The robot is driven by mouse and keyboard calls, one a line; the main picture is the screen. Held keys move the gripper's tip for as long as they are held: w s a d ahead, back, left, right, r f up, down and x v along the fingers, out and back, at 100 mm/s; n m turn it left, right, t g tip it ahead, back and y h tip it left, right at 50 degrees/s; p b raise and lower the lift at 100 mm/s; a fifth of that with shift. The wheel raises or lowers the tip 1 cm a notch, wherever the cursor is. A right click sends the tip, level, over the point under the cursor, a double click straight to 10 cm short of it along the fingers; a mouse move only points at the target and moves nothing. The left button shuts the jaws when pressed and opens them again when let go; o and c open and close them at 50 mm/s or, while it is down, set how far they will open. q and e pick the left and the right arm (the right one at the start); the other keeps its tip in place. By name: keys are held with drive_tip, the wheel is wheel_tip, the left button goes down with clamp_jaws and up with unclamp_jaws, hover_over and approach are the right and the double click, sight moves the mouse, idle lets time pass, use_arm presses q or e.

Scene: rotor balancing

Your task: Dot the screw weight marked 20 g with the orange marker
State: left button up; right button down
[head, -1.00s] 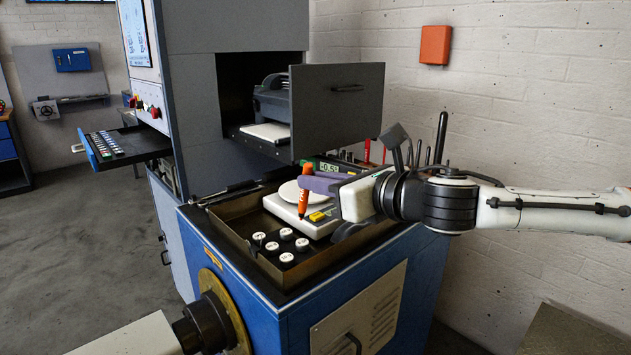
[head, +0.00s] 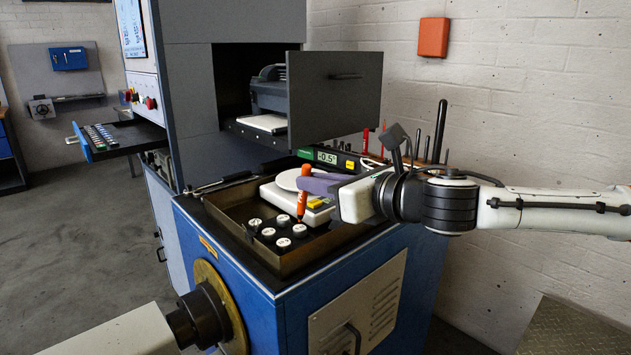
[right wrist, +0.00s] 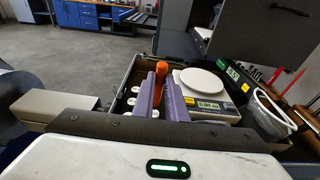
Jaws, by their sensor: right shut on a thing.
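My right gripper (head: 318,187) has purple fingers shut on an upright orange marker (head: 303,203). The marker's tip points down, at or just above the rightmost white-topped screw weight (head: 300,230). I cannot tell whether it touches. Several similar weights (head: 268,232) stand in the tray (head: 224,222), their printed marks too small to read, so I cannot pick out the 20 g one. The right wrist view also shows the marker (right wrist: 160,74) between the purple fingers, with weights (right wrist: 131,101) partly hidden at left. My left gripper is not in view.
A scale (head: 271,191) with a round white pan stands in the tray behind the weights, beside my right gripper. An open grey door (head: 335,98) hangs above. Tools (head: 440,130) stand upright at the back right. The tray has raised walls.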

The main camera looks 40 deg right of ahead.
use_arm(q)
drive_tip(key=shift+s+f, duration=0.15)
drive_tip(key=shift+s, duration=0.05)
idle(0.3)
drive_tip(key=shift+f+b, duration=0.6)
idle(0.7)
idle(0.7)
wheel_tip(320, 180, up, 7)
drive_tip(key=p, duration=0.8)
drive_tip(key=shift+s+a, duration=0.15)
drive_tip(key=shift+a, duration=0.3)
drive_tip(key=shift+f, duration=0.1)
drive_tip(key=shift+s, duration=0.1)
